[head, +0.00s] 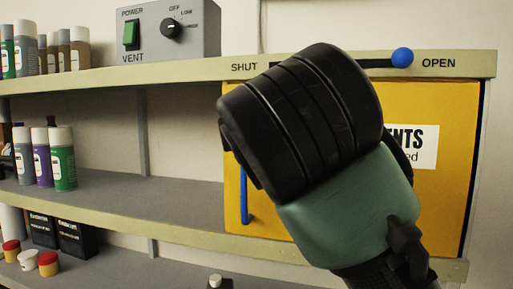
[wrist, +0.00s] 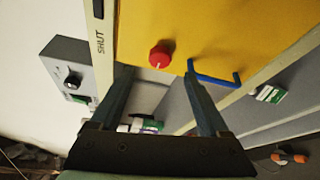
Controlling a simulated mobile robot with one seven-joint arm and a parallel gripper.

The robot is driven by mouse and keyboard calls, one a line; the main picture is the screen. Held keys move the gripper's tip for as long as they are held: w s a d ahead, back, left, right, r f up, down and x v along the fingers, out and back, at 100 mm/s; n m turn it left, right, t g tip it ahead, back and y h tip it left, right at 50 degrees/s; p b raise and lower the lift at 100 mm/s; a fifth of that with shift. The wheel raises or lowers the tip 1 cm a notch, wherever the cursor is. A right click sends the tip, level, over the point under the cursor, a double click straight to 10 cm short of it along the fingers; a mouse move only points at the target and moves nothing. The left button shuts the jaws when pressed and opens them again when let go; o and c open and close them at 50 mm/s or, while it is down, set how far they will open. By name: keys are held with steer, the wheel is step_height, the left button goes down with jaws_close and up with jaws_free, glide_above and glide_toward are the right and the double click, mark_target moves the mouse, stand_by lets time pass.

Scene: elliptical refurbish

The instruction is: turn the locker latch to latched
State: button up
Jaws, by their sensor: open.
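The yellow locker (head: 440,180) stands at the right of the shelves in the head view, its front partly hidden behind my arm. In the wrist view its yellow front (wrist: 230,30) carries a round red knob (wrist: 160,54) with a small white mark, which looks like the latch; I cannot read its setting. A blue bar handle (head: 244,195) is on the door, and it also shows in the wrist view (wrist: 215,78). My gripper (wrist: 157,76) is open and empty, its fingers toward the locker front, the knob just beyond and between the fingertips. The knob is hidden in the head view.
A slider with a blue ball (head: 402,57) above the locker sits at the OPEN end. A grey vent box (head: 168,33) stands on the top shelf. Several bottles (head: 62,160) and jars (head: 48,263) stand on the shelves at left. The middle shelf (head: 170,200) beside the locker is largely bare.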

steer(key=s+b, duration=0.2)
steer(key=s, duration=0.4)
steer(key=shift+d+r, duration=0.2)
steer(key=shift+r, duration=0.05)
steer(key=s+a+m+t+y+b, duration=0.25)
steer(key=a+m+t+y, duration=0.2)
steer(key=m, duration=0.35)
steer(key=s+d+f+m+t+h+b, duration=0.1)
steer(key=s+d+f+m+t+h, duration=0.2)
steer(key=m, duration=1)
steer(key=s+t+h, duration=0.2)
steer(key=s+t, duration=0.1)
steer(key=s, duration=0.2)
steer(key=shift+f+h, duration=0.35)
steer(key=shift+s, duration=0.1)
